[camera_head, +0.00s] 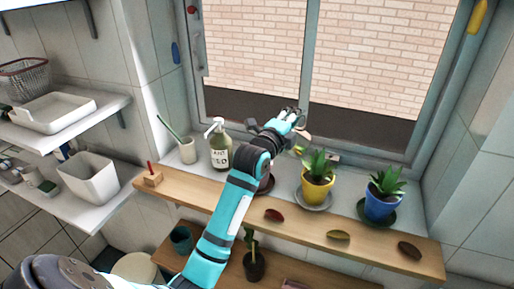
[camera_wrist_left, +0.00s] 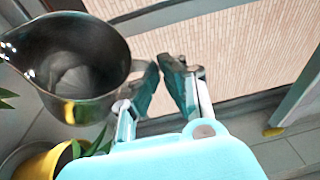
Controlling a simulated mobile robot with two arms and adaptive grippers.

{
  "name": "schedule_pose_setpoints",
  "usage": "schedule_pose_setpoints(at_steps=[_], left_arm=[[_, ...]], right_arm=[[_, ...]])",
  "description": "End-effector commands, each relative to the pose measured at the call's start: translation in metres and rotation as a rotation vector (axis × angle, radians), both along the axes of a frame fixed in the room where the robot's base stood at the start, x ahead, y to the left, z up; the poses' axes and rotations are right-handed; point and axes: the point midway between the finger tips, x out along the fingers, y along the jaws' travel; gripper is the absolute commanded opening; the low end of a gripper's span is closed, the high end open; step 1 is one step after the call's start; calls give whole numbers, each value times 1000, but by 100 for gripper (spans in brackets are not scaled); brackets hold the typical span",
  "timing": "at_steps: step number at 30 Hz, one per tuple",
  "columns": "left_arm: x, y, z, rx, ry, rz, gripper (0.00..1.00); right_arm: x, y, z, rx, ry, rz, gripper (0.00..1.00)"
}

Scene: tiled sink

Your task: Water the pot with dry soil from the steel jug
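My left gripper (camera_head: 290,118) is over the window sill, left of and beyond the yellow pot (camera_head: 317,190). In the left wrist view the steel jug (camera_wrist_left: 75,70) is close, its open mouth facing the camera. In the head view the jug is mostly hidden. The yellow pot also shows in the left wrist view (camera_wrist_left: 40,160), below the jug. A blue pot (camera_head: 380,205) with a plant stands further right. My arm largely hides a dark red pot (camera_head: 266,183). Soil dryness is unclear.
A soap bottle (camera_head: 219,148) and a cup with a brush (camera_head: 187,151) stand on the sill's left. The wooden shelf (camera_head: 300,229) in front carries several small items. Window glass is close behind the gripper.

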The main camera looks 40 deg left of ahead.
Motion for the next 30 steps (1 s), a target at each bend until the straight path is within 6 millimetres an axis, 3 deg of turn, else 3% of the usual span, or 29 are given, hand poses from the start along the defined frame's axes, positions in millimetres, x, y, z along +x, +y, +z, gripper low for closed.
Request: schedule_pose_setpoints(at_steps=[5, 15, 30], left_arm=[[1, -1, 2, 18, 14, 1, 0], [5, -7, 7, 124, 119, -3, 0], [8, -10, 2, 179, 178, -3, 0]], right_arm=[[0, 0, 7, 0, 0, 0, 0], [0, -1, 48, -1, 0, 1, 0], [0, -1, 41, -2, 0, 1, 0]])
